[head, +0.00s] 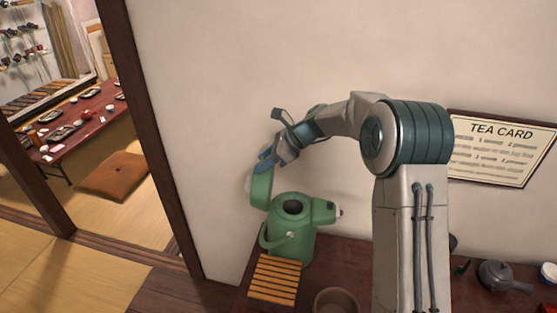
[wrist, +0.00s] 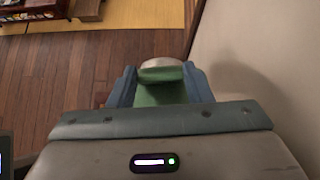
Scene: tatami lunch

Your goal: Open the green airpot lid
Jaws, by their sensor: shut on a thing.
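The green airpot (head: 290,238) stands on the dark wooden counter against the wall, with a spout at its right side. Its lid (head: 261,188) is raised, standing up steeply at the left of the pot, and the dark round mouth (head: 293,207) is uncovered. My gripper (head: 266,162) is at the upper end of the raised lid, shut on it. In the wrist view the green lid (wrist: 160,92) shows between the two blue fingers of my gripper (wrist: 160,80). The exact contact of the fingertips is small in the head view.
A slatted wooden mat (head: 274,280) lies in front of the pot, with a brown bowl (head: 336,301) to its right. A dark teapot (head: 497,276) is at the right. The wall (head: 215,130) is close behind the lid and a dark post (head: 160,140) stands at the left.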

